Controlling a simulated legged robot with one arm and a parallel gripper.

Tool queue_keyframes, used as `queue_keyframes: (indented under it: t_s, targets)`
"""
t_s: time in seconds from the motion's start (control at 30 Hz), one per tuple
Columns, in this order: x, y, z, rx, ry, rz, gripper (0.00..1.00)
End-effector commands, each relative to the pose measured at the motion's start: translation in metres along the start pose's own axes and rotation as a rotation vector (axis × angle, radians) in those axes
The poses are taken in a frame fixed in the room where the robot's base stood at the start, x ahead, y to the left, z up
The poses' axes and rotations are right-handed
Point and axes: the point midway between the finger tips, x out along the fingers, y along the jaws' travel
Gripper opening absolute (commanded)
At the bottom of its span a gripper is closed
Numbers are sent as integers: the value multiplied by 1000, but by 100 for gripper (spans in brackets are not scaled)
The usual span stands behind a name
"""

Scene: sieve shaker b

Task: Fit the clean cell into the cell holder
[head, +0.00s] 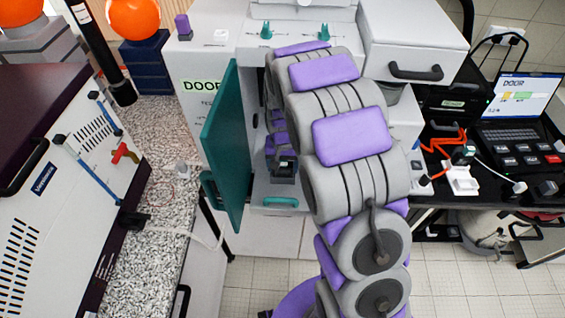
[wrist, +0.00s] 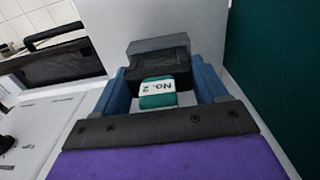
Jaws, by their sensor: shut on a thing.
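In the wrist view, a teal piece with a white label reading "No.2" (wrist: 158,92) sits between the blue fingers of my gripper (wrist: 160,66). I take it to be the clean cell; it lies against a black block at the fingertips. My gripper is shut on it. In the head view, my gripper (head: 285,168) is at the opening of the grey machine (head: 217,72), beside its open teal door (head: 226,150). My arm covers much of that opening. I cannot make out the cell holder in either view.
The open teal door stands close on the left of my arm. A teal handle (head: 280,202) is below the opening. A speckled counter (head: 165,215) with a white instrument (head: 60,190) is at the left. A laptop (head: 520,100) stands at the right.

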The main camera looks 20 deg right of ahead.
Motion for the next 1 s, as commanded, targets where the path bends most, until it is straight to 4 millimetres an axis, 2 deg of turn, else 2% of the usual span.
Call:
queue_keyframes:
  t_s: [0.03,0.3,0.63,0.77,1.0]
  targets:
    - [0,0,0,0,0,0,74]
    - [0,0,0,0,0,0,100]
    - [-6,0,-1,0,2,-1,100]
    - [-23,0,-1,0,3,-1,100]
    - [-76,-1,-2,0,6,-1,100]
